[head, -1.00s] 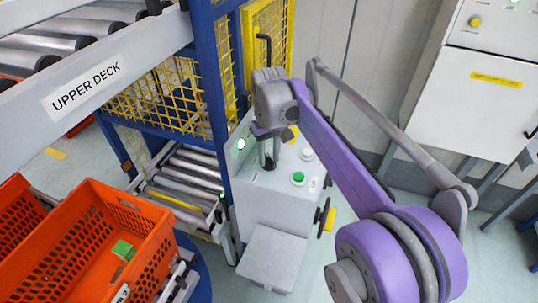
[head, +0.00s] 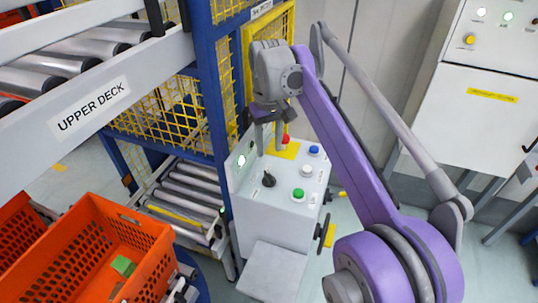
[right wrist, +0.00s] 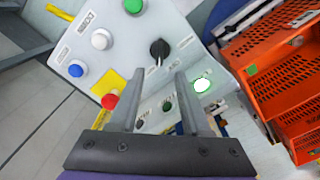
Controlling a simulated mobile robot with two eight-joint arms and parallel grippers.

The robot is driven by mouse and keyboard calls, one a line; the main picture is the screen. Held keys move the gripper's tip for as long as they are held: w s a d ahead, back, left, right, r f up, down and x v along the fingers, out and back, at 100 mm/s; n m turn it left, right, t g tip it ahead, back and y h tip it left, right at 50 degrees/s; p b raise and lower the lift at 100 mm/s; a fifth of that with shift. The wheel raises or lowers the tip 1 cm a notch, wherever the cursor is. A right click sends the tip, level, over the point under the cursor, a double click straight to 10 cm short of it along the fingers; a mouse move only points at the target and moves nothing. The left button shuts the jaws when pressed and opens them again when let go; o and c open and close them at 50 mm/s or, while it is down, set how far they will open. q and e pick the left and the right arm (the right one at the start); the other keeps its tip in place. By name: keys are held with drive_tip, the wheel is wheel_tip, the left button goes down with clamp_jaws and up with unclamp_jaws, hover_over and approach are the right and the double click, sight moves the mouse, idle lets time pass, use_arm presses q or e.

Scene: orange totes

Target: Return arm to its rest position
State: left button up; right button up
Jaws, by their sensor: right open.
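My right arm, purple and grey, reaches in from the lower right in the head view. Its gripper (head: 268,135) hangs over the far left part of the grey control box (head: 245,215), near a red button (head: 286,139) on a yellow plate. In the right wrist view the two fingers (right wrist: 160,108) stand apart with nothing between them. The panel shows behind them, with the red button (right wrist: 110,101) left of the fingers and a black knob (right wrist: 159,50) beyond them. My left gripper is not in view.
Orange totes (head: 95,250) stand at the lower left, one holding a green block (head: 123,266). A roller conveyor (head: 185,200) runs beside the blue post (head: 215,120). The upper deck (head: 100,100) is at the upper left. A white cabinet (head: 465,125) stands at the right.

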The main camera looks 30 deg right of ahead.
drive_tip(key=shift+r, duration=0.35)
drive_tip(key=s+a+f+t, duration=0.2)
drive_tip(key=s+a+f, duration=0.3)
drive_tip(key=s+f, duration=0.5)
drive_tip(key=s+a+f+n+t, duration=0.1)
drive_tip(key=s+a+f+t, duration=0.2)
drive_tip(key=s+f, duration=0.8)
drive_tip(key=shift+a+f, duration=0.25)
drive_tip(key=shift+a, duration=0.85)
drive_tip(key=shift+d, duration=0.1)
